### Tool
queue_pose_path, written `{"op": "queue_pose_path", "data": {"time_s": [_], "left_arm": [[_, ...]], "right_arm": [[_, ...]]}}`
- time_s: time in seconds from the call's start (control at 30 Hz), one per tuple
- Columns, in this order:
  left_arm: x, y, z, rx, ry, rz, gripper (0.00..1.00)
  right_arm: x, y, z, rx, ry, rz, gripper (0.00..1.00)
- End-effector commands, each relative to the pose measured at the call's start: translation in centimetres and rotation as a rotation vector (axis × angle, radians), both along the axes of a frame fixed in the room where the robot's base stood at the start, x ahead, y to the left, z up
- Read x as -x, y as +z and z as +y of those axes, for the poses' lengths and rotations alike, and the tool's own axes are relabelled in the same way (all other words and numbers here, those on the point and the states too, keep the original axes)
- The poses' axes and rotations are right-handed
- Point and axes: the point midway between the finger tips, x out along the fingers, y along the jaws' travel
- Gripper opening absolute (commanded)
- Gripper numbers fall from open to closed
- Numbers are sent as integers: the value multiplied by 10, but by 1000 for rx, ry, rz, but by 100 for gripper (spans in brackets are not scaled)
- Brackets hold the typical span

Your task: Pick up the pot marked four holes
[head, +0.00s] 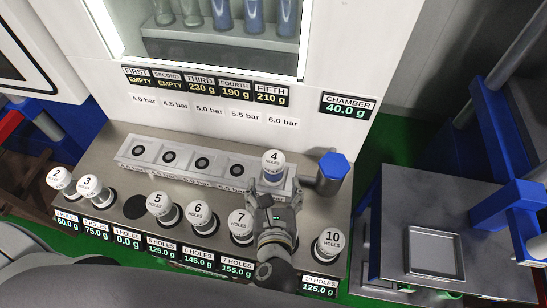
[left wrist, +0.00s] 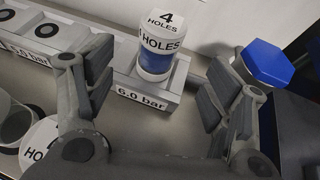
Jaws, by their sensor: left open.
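The pot marked four holes (head: 273,162) has a white cap and a blue band. It stands upright at the right end of the grey socket block, at the socket labelled 6.0 bar. In the left wrist view the same pot (left wrist: 158,48) shows ahead, between the spread fingers. My left gripper (head: 274,192) is open, on the near side of the pot, and looks empty. I see no finger touching the pot. My right gripper is not in view.
The socket block (head: 140,155) has several empty sockets to the left. A blue hexagonal knob (head: 333,166) stands close on the right. Other pots, such as seven (head: 240,222) and ten (head: 328,241), line the front. A metal tray (head: 435,251) lies on the right table.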

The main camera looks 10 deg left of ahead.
Motion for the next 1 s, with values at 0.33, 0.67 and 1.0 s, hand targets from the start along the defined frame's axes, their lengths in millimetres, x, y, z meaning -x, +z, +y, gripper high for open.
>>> {"op": "queue_pose_path", "data": {"time_s": [0.33, 0.67, 1.0], "left_arm": [[-41, -18, 9, 0, -1, -2, 76], [-72, -31, 17, -2, -1, -3, 76], [-93, -40, 22, -1, -1, 0, 76]], "right_arm": [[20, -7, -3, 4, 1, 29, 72], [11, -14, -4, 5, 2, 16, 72], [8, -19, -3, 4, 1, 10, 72]]}}
